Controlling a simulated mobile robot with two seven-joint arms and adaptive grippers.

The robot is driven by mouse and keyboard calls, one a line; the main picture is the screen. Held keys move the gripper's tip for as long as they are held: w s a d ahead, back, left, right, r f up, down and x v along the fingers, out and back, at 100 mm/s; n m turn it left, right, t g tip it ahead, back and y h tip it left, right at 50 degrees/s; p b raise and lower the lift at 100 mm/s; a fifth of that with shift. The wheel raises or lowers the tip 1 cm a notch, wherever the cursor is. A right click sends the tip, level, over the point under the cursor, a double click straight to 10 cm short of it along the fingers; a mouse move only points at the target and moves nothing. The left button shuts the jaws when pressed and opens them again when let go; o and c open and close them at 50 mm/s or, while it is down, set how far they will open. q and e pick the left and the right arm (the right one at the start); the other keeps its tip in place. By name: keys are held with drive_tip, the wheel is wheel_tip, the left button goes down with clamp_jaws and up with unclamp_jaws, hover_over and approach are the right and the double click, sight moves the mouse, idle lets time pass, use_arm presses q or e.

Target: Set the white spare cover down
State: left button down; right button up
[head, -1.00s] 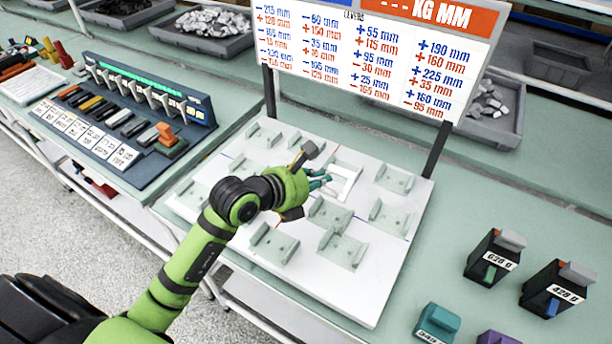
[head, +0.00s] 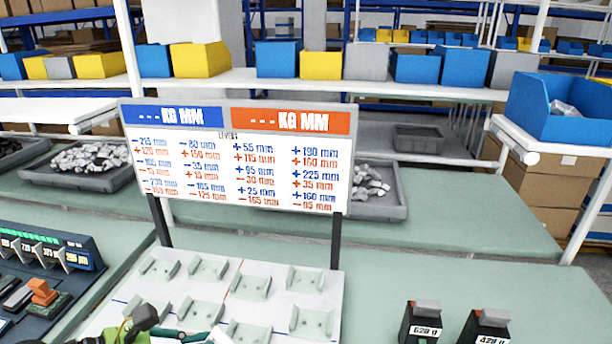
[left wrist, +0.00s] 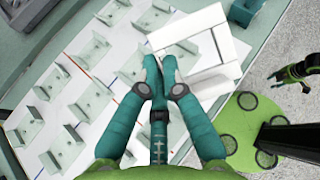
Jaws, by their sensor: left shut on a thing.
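The white spare cover (left wrist: 226,48) is a square frame with an opening, seen in the left wrist view just ahead and right of the fingertips. My left gripper (left wrist: 152,65) is shut on its near left edge. In the head view, the left gripper (head: 188,337) and a sliver of the cover (head: 222,336) show at the bottom edge, over the white board (head: 95,325); most of both is cut off. I cannot tell whether the cover touches the board. My right gripper (left wrist: 274,80) seems to show small at the right of the left wrist view; its jaws are unclear.
Several pale cradles (head: 249,280) stand on the board. A sign (head: 240,155) on two dark posts rises behind it. Two dark blocks, one (head: 421,322) and another (head: 484,327), stand at the right. The green bench (head: 400,265) between board and blocks is clear.

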use_arm(q)
drive_tip(key=w+d+f+n+t+y+p, duration=0.1)
drive_tip(key=w+f+n+t+y, duration=0.1)
drive_tip(key=w, duration=0.3)
drive_tip(key=w+d+f+n+t+y+p, duration=0.1)
drive_tip(key=w+n+t+y, duration=0.1)
drive_tip(key=w, duration=0.4)
drive_tip(key=shift+f+n+y, duration=0.35)
drive_tip(key=shift+n+y, duration=0.05)
drive_tip(key=shift+n, duration=0.5)
drive_tip(key=shift+w, duration=0.1)
drive_tip(key=p, duration=0.1)
hover_over(194, 326)
wheel_tip(194, 326, down, 7)
drive_tip(key=shift+d+r, duration=0.1)
drive_tip(key=shift+f, duration=0.2)
wheel_tip(194, 326, down, 2)
drive_tip(key=shift+f+p, duration=0.1)
drive_tip(key=shift+p, duration=0.2)
drive_tip(key=shift+f, duration=0.55)
